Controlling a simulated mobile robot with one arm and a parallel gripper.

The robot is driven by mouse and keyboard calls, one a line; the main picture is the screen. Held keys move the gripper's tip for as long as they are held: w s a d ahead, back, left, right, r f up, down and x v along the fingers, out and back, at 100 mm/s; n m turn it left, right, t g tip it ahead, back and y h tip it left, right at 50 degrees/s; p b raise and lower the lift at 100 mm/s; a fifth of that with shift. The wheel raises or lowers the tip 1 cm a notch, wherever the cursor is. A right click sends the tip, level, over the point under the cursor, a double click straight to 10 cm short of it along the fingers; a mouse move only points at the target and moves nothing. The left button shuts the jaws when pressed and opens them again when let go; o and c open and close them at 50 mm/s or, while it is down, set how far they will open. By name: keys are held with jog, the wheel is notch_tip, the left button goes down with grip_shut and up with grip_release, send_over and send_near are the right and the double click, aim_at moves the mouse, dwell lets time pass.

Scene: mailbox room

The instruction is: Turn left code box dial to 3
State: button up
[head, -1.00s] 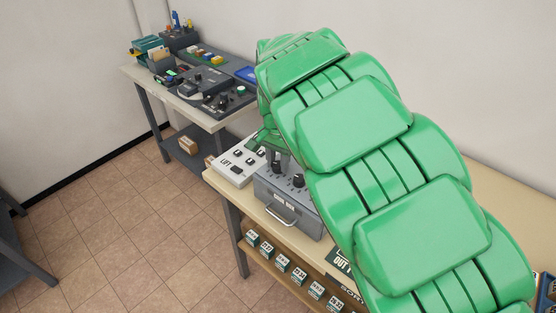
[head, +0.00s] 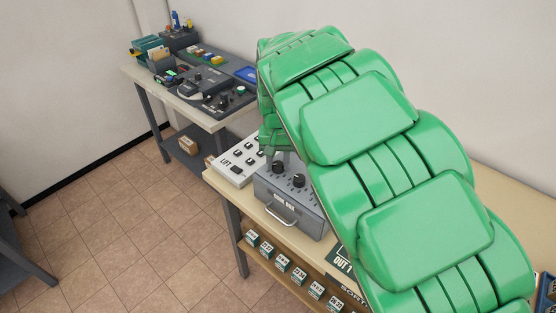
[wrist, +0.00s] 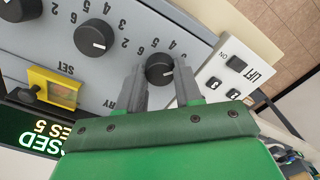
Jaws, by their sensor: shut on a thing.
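The grey code box (head: 289,205) stands on the bench in the head view, with dark round dials on its top. In the wrist view its panel (wrist: 60,70) shows several dials ringed by numbers. The left dial (wrist: 160,69) is the one nearest the lift panel. My gripper (wrist: 159,70) has one finger on each side of this dial and is shut on it. The numbers around it are partly readable; I cannot tell clearly which one its mark points at. The middle dial (wrist: 95,37) is free of my fingers. In the head view my arm hides part of the box.
A white lift panel (head: 236,163) with black switches lies beside the box. A yellow-framed window (wrist: 55,88) and a lit sign (wrist: 30,132) are near in the wrist view. A second table (head: 190,99) with equipment stands behind.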

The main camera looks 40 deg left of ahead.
aim_at(278, 164)
jog(key=o, duration=1)
jog(key=shift+o, duration=0.2)
jog(key=shift+r, duration=0.15)
notch_tip(278, 164, up, 8)
jog(key=shift+f, duration=0.2)
